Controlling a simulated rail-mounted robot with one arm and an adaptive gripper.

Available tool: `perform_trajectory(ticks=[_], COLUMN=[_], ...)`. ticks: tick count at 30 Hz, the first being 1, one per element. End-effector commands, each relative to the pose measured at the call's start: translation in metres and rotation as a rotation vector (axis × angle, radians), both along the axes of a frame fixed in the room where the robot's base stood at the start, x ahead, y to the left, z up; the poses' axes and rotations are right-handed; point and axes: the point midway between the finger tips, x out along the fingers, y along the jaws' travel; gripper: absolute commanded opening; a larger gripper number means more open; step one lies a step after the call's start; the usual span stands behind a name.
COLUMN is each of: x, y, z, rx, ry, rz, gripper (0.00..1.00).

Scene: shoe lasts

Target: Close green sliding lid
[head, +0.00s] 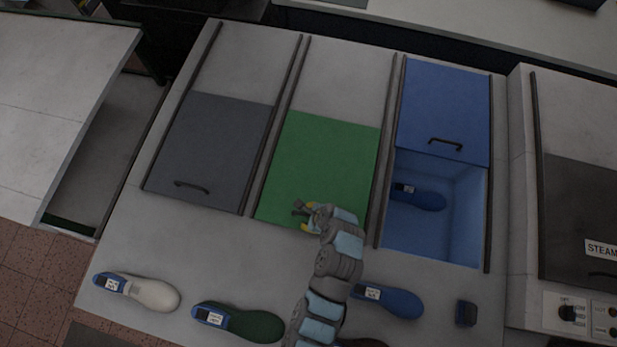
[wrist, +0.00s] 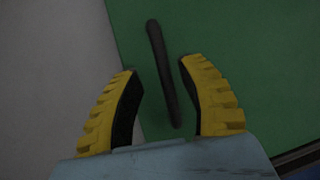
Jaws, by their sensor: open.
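The green sliding lid (head: 322,157) lies between dark rails in the middle bay in the head view. It covers the lower part of its bay, and no opening shows there. Its surface also fills much of the wrist view (wrist: 230,40). The dark bar handle (wrist: 162,75) of the lid is near its edge. My gripper (head: 306,213) is over the lower edge of the green lid. In the wrist view my gripper (wrist: 158,85) is open, with one yellow finger on each side of the handle. I cannot tell whether the fingers touch the handle.
The grey lid (head: 217,145) at left is down. The blue lid (head: 444,110) at right is up, showing a blue bin (head: 437,235) with a blue shoe last (head: 425,201) inside. White (head: 150,293), green (head: 250,325) and blue (head: 398,302) lasts lie in front. A steam unit (head: 575,220) stands at right.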

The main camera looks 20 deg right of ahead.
Motion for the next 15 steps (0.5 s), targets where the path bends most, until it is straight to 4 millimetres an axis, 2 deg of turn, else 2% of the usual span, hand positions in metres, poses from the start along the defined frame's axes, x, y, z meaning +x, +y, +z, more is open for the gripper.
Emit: perform_trajectory(ticks=[15], x=[-0.023], y=[-0.015], z=[0.058], rx=[0.001], ry=[0.0], rz=[-0.002], gripper=[0.4])
